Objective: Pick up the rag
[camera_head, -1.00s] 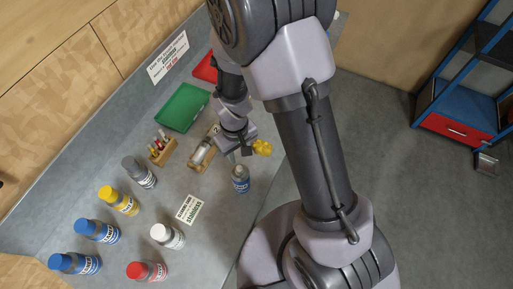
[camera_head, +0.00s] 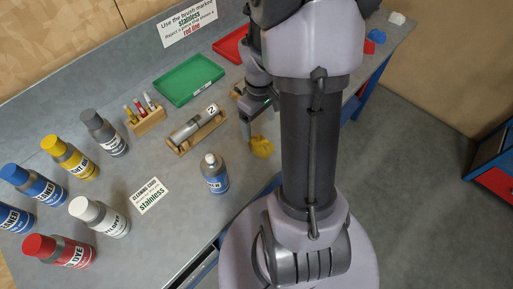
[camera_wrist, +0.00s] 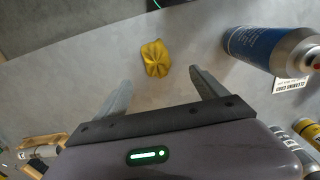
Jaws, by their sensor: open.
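The rag is a crumpled yellow cloth (camera_head: 262,147) lying on the grey bench near its front edge, right of the brush holder in the head view. It also shows in the wrist view (camera_wrist: 155,58), ahead of the fingertips and between their lines. My gripper (camera_wrist: 155,82) is open and empty, its two grey fingers apart and not touching the rag. In the head view, my gripper (camera_head: 247,130) is partly hidden by my arm, and a finger shows just left of the rag.
A blue bottle with a white cap (camera_head: 215,174) stands left of the rag; it looms at the right in the wrist view (camera_wrist: 268,48). A wooden holder (camera_head: 197,134) bears a metal cylinder. A green tray (camera_head: 190,80) lies behind. Several bottles stand at the left.

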